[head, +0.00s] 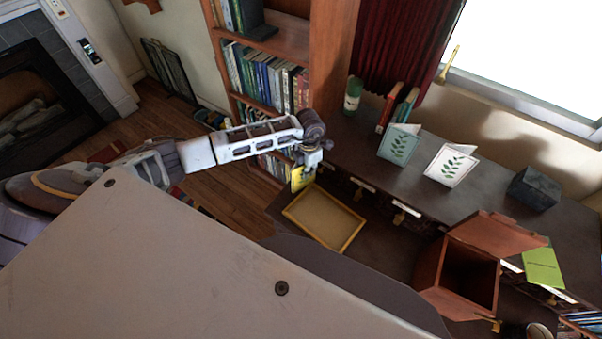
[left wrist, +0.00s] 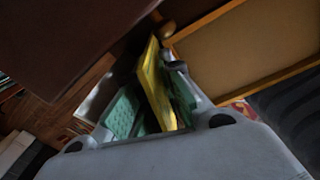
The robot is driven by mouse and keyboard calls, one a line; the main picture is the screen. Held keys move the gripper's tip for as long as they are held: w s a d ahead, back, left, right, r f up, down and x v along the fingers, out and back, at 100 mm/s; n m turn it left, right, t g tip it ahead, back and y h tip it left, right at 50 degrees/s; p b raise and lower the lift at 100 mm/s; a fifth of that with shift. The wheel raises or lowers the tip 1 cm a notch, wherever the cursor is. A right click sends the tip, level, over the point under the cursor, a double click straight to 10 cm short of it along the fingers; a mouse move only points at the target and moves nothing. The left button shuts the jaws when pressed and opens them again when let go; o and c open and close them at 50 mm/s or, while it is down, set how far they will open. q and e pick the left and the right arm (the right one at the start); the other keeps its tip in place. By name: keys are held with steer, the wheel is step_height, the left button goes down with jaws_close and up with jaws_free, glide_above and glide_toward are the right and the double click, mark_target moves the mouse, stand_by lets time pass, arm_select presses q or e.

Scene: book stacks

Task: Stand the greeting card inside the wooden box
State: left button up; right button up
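Two folded cards with leaf prints, a pale teal one (head: 398,147) and a white one (head: 450,166), stand on the dark desk. A thin yellow card (head: 300,179) is held by my left gripper (head: 309,162), above and left of the yellow-rimmed tray. In the left wrist view the yellow card (left wrist: 157,85) sits between the green finger pads, tilted. The wooden box (head: 430,272) stands open at the lower right, its lid raised and its inside dark. My left gripper is well left of the box. My right gripper is not in view.
The tray (head: 350,236) lies below the left gripper; its flat inside looks empty. A bright green card or booklet (head: 543,268) is right of the box. A dark block (head: 534,188), a green bottle (head: 353,94) and upright books (head: 396,107) stand on the desk (head: 500,206).

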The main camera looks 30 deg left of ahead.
arm_select(q)
steer(key=shift+f, duration=0.3)
steer(key=shift+c, duration=0.4)
jaws_close()
steer(key=shift+r, duration=0.1)
step_height(320, 180, up, 18)
steer(key=b, duration=0.2)
stand_by(0.4)
steer(key=shift+s, duration=0.1)
stand_by(0.8)
